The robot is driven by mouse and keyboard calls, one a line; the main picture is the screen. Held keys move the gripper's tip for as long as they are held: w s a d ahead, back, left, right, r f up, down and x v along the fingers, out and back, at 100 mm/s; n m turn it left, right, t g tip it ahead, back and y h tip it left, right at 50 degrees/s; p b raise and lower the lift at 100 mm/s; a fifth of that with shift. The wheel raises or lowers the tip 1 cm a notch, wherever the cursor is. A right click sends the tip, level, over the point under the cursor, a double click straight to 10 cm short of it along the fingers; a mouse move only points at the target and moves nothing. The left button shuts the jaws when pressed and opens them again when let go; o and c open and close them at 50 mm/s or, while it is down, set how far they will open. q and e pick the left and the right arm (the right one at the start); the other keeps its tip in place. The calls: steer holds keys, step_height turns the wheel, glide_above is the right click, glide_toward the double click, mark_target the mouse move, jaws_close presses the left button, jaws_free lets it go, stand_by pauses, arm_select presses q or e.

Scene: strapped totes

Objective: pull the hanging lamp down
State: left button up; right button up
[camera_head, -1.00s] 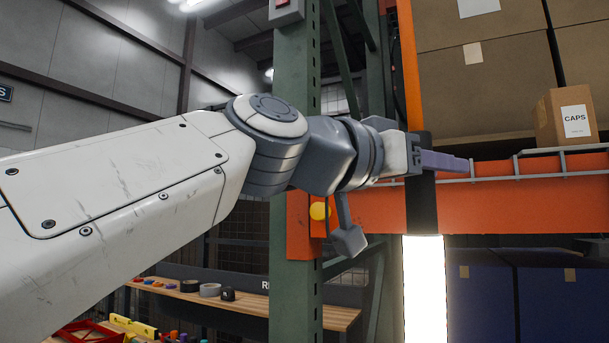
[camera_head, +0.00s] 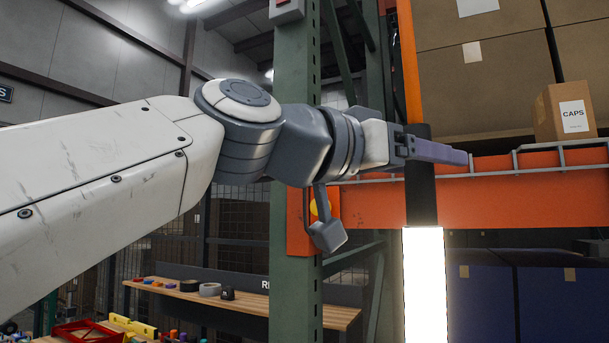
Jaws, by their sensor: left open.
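The hanging lamp (camera_head: 425,285) is a glowing white tube with a black upper part (camera_head: 421,205), hung from an orange strip (camera_head: 408,65) in front of the rack. My left gripper (camera_head: 440,152) reaches in from the left at the height of the black part's top. Its purple-grey finger passes in front of the black part and points right. The gripper is open; the second finger is hidden, and I cannot tell whether it touches the lamp. My right gripper is out of view.
A green rack post (camera_head: 296,240) stands left of the lamp, behind my arm. An orange beam (camera_head: 520,205) crosses behind the lamp, with a CAPS box (camera_head: 565,112) and large cartons (camera_head: 480,60) above it. A wooden bench (camera_head: 245,303) with tape rolls stands lower left.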

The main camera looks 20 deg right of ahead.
arm_select(q)
steer(key=a, duration=0.2)
steer(key=a+b, duration=0.1)
steer(key=a, duration=0.1)
steer(key=a+b, duration=0.1)
steer(key=a, duration=0.1)
steer(key=shift+s+a+f, duration=0.15)
steer(key=shift+s+a, duration=0.35)
steer(key=shift+a, duration=0.55)
